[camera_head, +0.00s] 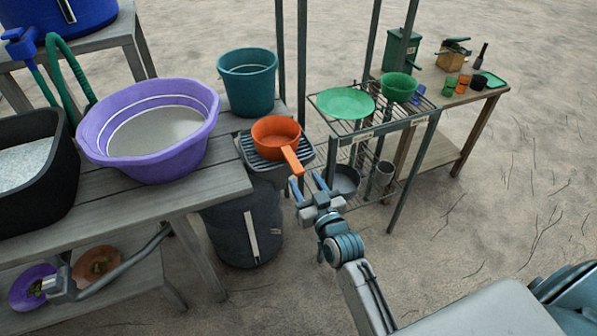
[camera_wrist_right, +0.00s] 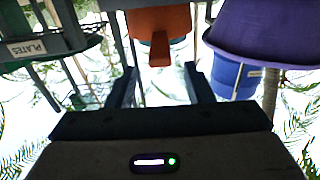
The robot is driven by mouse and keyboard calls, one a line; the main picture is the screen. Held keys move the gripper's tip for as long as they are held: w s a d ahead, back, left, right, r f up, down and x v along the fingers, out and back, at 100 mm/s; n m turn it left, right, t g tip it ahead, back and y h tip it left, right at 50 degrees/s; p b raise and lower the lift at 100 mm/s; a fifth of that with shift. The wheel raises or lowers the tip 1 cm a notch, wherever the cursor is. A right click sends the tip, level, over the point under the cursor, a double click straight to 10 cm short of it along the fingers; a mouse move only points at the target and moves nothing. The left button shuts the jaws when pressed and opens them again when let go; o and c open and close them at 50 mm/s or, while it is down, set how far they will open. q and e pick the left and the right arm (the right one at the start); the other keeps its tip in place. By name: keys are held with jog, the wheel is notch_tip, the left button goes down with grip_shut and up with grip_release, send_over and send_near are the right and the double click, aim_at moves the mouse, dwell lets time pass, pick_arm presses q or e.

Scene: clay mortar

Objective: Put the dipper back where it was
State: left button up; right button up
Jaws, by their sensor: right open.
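The dipper is an orange bowl (camera_head: 276,134) with a straight orange handle (camera_head: 292,160). It sits upright on a ridged grey rack (camera_head: 252,156) above a dark barrel, its handle pointing to the front right. My right gripper (camera_head: 308,184) is open and empty just in front of and below the handle's end, apart from it. In the right wrist view the handle (camera_wrist_right: 159,50) shows beyond the gap between the open fingers (camera_wrist_right: 161,82). My left gripper is not in view.
A purple basin (camera_head: 150,172) stands on the wooden bench (camera_head: 200,190) beside a teal bucket (camera_head: 248,84). A wire rack with a green plate (camera_head: 345,103) and green bowl (camera_head: 399,87) stands right of the dipper. The sandy ground at right is open.

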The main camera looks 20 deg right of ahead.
jog(key=shift+s, duration=1.6)
jog(key=s+f+g, duration=0.4)
jog(key=f+g, duration=0.1)
jog(key=f, duration=1)
jog(key=s+d+f+g, duration=0.2)
jog(key=s+f+g, duration=0.1)
jog(key=s+f, duration=0.5)
jog(key=s+d+f+g+h, duration=0.1)
jog(key=s+d+f+g, duration=0.2)
jog(key=s+f, duration=0.5)
jog(key=s+d+f+g, duration=0.2)
jog(key=s+f+g, duration=0.3)
jog(key=s+f, duration=0.3)
jog(key=shift+s+d+f, duration=0.2)
jog(key=shift+s+f, duration=0.15)
jog(key=shift+f, duration=0.5)
